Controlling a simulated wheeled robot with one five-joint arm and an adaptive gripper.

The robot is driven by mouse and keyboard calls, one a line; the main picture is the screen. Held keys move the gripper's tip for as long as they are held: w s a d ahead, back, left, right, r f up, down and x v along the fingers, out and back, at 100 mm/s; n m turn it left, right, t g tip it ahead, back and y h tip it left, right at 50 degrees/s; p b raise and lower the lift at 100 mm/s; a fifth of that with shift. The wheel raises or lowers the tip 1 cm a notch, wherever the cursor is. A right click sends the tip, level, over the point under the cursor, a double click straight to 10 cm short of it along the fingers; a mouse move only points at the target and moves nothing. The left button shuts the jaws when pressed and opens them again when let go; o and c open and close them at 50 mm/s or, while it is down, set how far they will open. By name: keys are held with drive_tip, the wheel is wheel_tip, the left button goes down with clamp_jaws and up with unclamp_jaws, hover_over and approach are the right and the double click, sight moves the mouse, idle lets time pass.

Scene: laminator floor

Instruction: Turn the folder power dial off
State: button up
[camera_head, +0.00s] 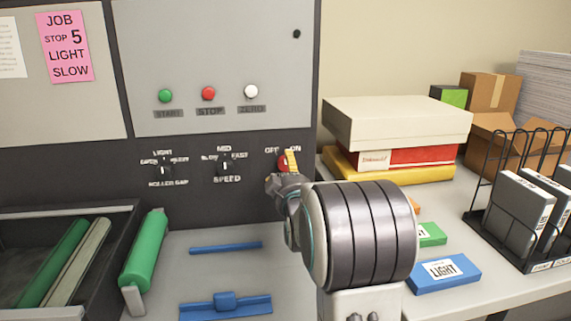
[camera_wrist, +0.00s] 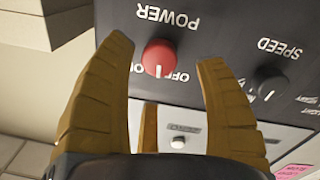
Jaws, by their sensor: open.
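The red power dial (camera_wrist: 159,58) is on the dark panel, under the word POWER, which appears upside down in the wrist view. Its white pointer mark faces the side with the ON and OFF labels and appears between them, nearer OFF. My gripper (camera_wrist: 164,50) is open, with one yellow-brown finger on each side of the dial and a visible gap to each. I cannot tell how deep the fingertips reach. In the head view the dial (camera_head: 283,161) is partly hidden behind my gripper (camera_head: 291,161), which is at the panel below the OFF and ON labels.
The black speed dial (camera_head: 225,168) and roller gap dial (camera_head: 165,170) are to the left on the panel. Green, red and white buttons are above. Stacked boxes (camera_head: 395,125) stand close on the right. Blue pieces (camera_head: 225,303) and a green roller (camera_head: 145,250) lie below.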

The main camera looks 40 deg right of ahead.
sight(285, 166)
drive_tip(key=shift+p+x, duration=0.4)
drive_tip(key=shift+x, duration=1.85)
drive_tip(key=c, duration=1.2)
